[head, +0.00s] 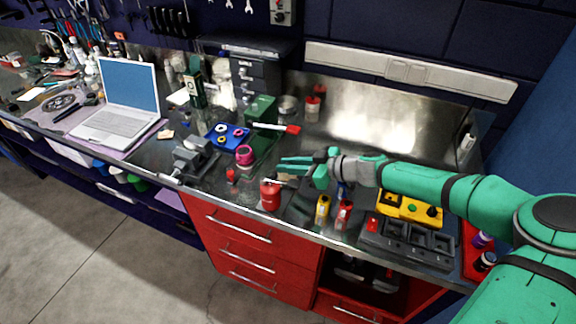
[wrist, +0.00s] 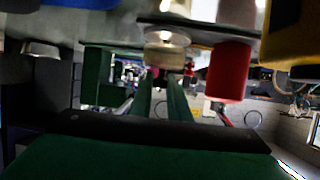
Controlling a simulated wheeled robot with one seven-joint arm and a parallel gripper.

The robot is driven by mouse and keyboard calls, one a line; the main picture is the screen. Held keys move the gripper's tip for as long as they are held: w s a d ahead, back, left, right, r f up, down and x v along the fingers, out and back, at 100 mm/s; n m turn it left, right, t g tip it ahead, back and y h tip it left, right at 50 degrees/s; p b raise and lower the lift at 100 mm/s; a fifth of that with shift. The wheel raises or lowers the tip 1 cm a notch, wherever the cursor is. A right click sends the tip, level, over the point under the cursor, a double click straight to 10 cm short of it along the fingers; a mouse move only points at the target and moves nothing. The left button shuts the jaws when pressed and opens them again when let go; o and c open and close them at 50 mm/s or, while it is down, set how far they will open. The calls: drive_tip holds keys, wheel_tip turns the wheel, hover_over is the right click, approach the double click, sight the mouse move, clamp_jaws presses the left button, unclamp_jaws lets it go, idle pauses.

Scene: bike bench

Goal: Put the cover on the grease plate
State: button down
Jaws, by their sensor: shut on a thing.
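My gripper (head: 290,165) is over the front part of the metal bench, its teal fingers pointing left. The wrist view looks upside down, with the bench along its top; there the gripper's two green fingers (wrist: 163,82) lie close together. A pale, round, knob-like piece (wrist: 165,47) shows right at the fingertips, seemingly the cover; a tan bit of it (head: 287,178) shows below the fingers in the head view. The gripper is shut on it, though the contact is partly hidden. I cannot pick out the grease plate for certain.
A red can (head: 270,195) stands close below my fingers. A yellow bottle (head: 322,208) and a red bottle (head: 343,213) stand near the front edge. A blue tray (head: 228,137), a pink roll (head: 244,155) and a vise (head: 193,157) are left. Bare bench lies behind my arm.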

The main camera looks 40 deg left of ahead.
drive_tip(key=shift+f, duration=0.15)
idle(0.3)
drive_tip(key=shift+r, duration=0.8)
idle(0.6)
drive_tip(key=shift+f, duration=0.85)
idle(0.4)
drive_tip(key=shift+r, duration=0.85)
drive_tip(key=shift+f, duration=0.8)
idle(1.0)
drive_tip(key=c, duration=1.9)
unclamp_jaws()
drive_tip(key=shift+c, duration=0.2)
drive_tip(key=v, duration=1.1)
